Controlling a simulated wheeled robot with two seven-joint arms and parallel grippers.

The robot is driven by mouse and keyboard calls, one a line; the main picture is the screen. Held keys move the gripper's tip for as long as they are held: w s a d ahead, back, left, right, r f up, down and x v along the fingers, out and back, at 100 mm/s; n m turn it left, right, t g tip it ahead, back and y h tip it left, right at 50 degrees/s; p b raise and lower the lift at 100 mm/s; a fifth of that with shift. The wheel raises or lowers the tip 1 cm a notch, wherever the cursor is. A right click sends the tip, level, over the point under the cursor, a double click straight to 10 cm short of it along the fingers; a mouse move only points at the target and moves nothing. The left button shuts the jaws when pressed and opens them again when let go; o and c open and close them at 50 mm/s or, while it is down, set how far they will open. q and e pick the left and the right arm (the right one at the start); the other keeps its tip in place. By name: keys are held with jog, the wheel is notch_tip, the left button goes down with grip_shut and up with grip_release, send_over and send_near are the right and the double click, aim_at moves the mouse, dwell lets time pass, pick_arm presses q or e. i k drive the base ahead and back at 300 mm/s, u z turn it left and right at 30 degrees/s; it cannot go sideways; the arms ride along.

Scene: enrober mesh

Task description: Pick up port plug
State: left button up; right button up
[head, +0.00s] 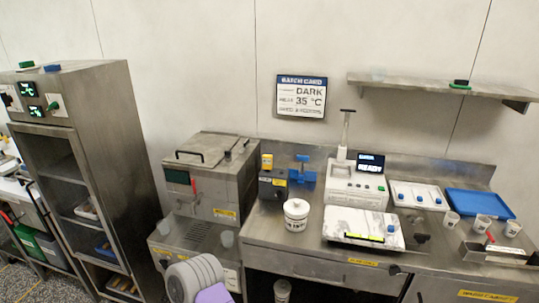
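I cannot tell for sure which thing is the port plug. A small black piece with a green base (460,84) sits on the wall shelf. A green cap-like piece (26,64) and a blue one (52,67) lie on top of the tall steel cabinet at the left. A tray with small blue-tipped pieces (418,196) lies on the bench, and a small dark grey piece (420,238) is near the white marbled slab. Neither gripper shows. Only a grey and purple link of mine shows at the bottom.
The steel bench (300,238) holds a white jar (296,214), a device reading READY (358,185), a marbled slab (364,228), a blue tray (480,202) and several cups. A steel machine (212,172) stands left of it. The wall shelf (425,86) is mostly bare.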

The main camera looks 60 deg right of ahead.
aim_at(228, 154)
jog(key=z, duration=1.75)
jog(key=k, duration=0.25)
jog(key=u, duration=1.2)
jog(key=i, duration=1.2)
jog(key=z, duration=0.25)
